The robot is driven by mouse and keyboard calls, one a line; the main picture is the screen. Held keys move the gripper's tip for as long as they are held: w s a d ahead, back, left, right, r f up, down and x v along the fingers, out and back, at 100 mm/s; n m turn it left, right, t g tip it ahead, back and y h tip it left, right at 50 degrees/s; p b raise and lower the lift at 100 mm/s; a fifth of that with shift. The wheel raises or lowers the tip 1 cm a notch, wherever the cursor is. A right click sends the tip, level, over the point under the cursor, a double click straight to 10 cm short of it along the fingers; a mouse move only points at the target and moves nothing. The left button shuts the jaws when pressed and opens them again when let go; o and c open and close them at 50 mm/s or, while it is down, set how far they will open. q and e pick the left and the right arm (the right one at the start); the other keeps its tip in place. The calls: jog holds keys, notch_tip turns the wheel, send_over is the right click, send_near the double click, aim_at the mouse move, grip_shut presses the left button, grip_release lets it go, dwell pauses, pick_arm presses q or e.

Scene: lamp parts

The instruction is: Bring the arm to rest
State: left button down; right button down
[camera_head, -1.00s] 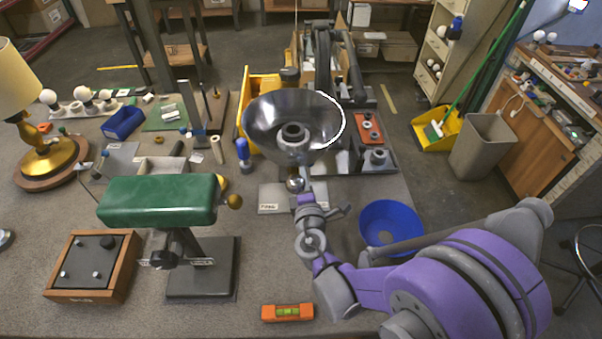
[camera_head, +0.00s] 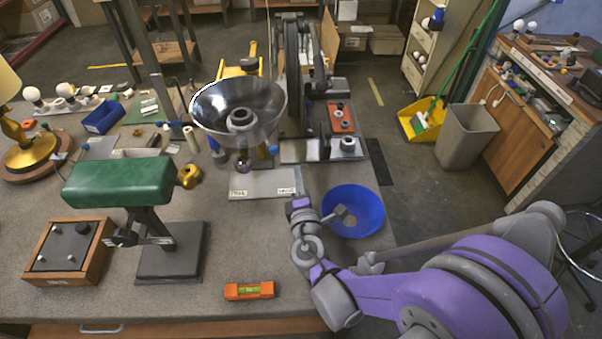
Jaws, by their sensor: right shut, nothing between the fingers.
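My right arm comes in from the lower right. Its gripper (camera_head: 341,211) is shut and empty, over the left part of the blue bowl (camera_head: 366,222) in the picture. The silver lamp shade (camera_head: 205,112), like a wide metal bowl, stands open side up behind it, apart from the gripper. A small ball shows under the shade, at the labelled grey plate (camera_head: 262,188). My left gripper is not in view.
A green padded stand (camera_head: 118,182), a wooden control box (camera_head: 68,250) and an orange level (camera_head: 249,291) are on the grey bench (camera_head: 215,240). A lamp (camera_head: 30,150) stands at far left. Bare bench lies between the level and the plate.

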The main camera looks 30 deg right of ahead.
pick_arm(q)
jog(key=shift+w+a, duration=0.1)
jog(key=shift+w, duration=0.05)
pick_arm(e)
jog(key=shift+w+a, duration=0.2)
jog(key=shift+s, duration=0.1)
